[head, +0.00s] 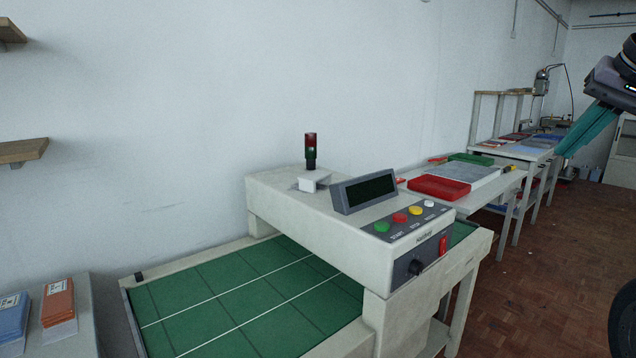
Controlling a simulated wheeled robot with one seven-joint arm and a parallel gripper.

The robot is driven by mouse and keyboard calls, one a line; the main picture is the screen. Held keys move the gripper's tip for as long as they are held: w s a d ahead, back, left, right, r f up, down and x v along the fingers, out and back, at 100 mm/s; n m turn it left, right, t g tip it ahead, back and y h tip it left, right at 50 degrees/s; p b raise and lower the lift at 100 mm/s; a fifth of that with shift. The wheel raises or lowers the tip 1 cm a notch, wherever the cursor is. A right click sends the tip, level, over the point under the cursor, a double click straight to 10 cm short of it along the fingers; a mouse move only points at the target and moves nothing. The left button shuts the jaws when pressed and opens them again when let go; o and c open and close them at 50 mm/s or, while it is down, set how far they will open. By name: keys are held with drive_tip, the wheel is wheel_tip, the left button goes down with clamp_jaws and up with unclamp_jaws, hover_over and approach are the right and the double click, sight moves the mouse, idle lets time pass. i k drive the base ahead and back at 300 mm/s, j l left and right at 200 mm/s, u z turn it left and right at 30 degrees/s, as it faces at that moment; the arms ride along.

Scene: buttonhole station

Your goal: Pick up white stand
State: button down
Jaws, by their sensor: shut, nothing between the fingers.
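A small white block-like stand (311,184) sits on top of the pale machine housing (285,208), in front of a dark signal lamp (310,150) and left of a grey display. It is small in the picture and its exact shape is hard to make out. My gripper (563,151) is at the upper right, far to the right of the stand. Its long teal fingers point down and left, lie together and hold nothing.
The housing bridges a green lined bed (215,300) and carries a tilted display (364,191) and coloured buttons (406,218). A red tray (439,188) stands on a table behind. Blue (12,316) and orange (57,301) packs lie at the lower left. Brown floor is open at right.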

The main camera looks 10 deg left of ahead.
sight(307, 182)
drive_tip(key=i+l+u, duration=0.25)
drive_tip(key=i+l, duration=0.25)
drive_tip(key=i+l+u, duration=0.25)
drive_tip(key=i+l, duration=0.15)
drive_tip(key=l, duration=0.25)
drive_tip(key=i+l+u, duration=0.15)
drive_tip(key=u, duration=1.15)
drive_tip(key=i+l, duration=0.1)
drive_tip(key=l, duration=0.35)
